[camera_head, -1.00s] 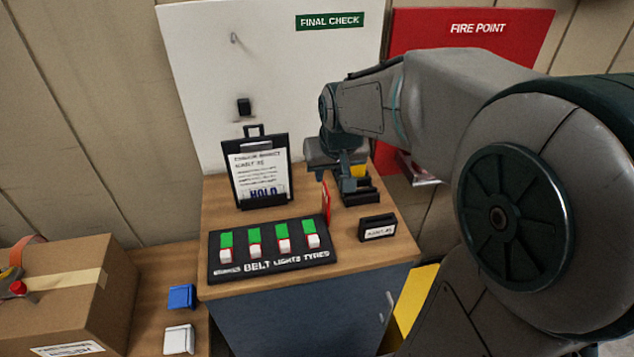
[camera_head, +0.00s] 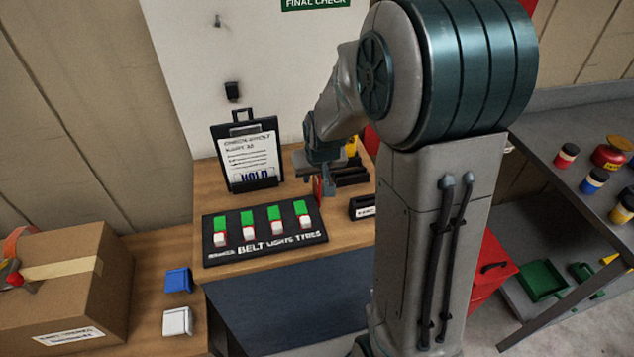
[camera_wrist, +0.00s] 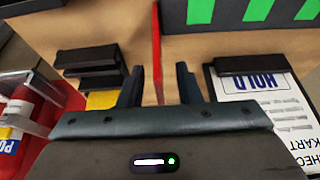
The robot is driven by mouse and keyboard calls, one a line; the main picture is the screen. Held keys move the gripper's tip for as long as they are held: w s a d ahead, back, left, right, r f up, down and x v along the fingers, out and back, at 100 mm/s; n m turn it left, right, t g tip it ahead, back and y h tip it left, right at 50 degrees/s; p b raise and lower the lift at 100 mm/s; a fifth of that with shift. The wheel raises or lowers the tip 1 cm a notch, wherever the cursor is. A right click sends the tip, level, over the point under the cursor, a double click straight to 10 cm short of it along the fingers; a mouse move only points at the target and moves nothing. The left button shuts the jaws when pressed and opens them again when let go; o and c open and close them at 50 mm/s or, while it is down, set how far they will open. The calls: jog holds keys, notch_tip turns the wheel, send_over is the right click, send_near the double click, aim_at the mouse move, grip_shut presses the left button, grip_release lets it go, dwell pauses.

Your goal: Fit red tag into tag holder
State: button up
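The red tag (camera_head: 318,188) stands upright by the right end of the black switch board in the head view. In the wrist view the red tag (camera_wrist: 157,50) shows edge-on as a thin strip between my fingers. My gripper (camera_head: 319,172) is over the tag; in the wrist view my gripper (camera_wrist: 158,80) is open, with a gap on each side of the tag. A small black block (camera_head: 360,207) with a white label, perhaps the tag holder, sits to the right, partly hidden by my arm. I cannot tell for certain which object is the holder.
The switch board (camera_head: 225,255) with green and white switches lies at the front. A clipboard (camera_head: 247,155) marked HOLD stands behind it. A stepped black rack (camera_wrist: 90,62) is near the tag. Blue (camera_head: 178,280) and white (camera_head: 177,321) pieces lie on the lower left surface.

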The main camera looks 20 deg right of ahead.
jog(key=shift+f, duration=0.1)
grip_shut()
jog(key=shift+w, duration=0.1)
jog(key=shift+r, duration=0.3)
notch_tip(320, 180, up, 4)
jog(key=shift+f+b, duration=0.15)
jog(key=shift+b, duration=0.35)
jog(key=s+d+r+b, duration=0.2)
jog(key=s+d+r, duration=0.4)
jog(key=d, duration=0.4)
jog(key=shift+r, duration=0.35)
